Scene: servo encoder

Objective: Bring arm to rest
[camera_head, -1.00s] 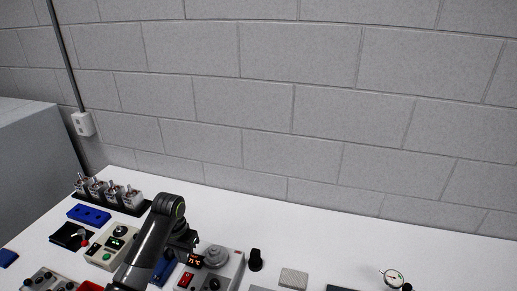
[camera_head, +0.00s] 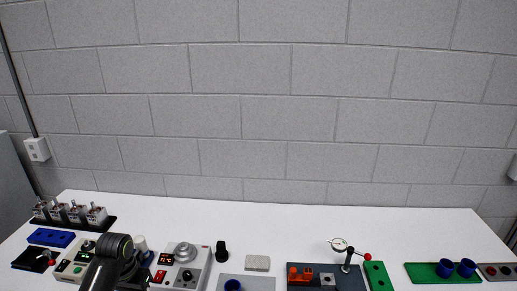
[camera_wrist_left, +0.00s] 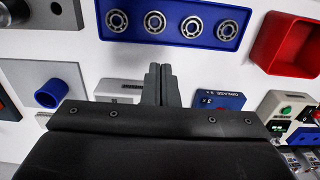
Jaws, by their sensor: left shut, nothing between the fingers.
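My left arm (camera_head: 104,265) shows dark at the lower left of the head view, in front of the panel devices on the table. I cannot make out its fingertips there. In the left wrist view my left gripper (camera_wrist_left: 160,72) is shut with nothing between its two grey fingers. The fingers are over the table, below a blue tray (camera_wrist_left: 176,38) with several ring bearings in the picture. I cannot tell their height above the table. My right gripper and arm are not in view.
A red bin (camera_wrist_left: 283,45) is near the gripper.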

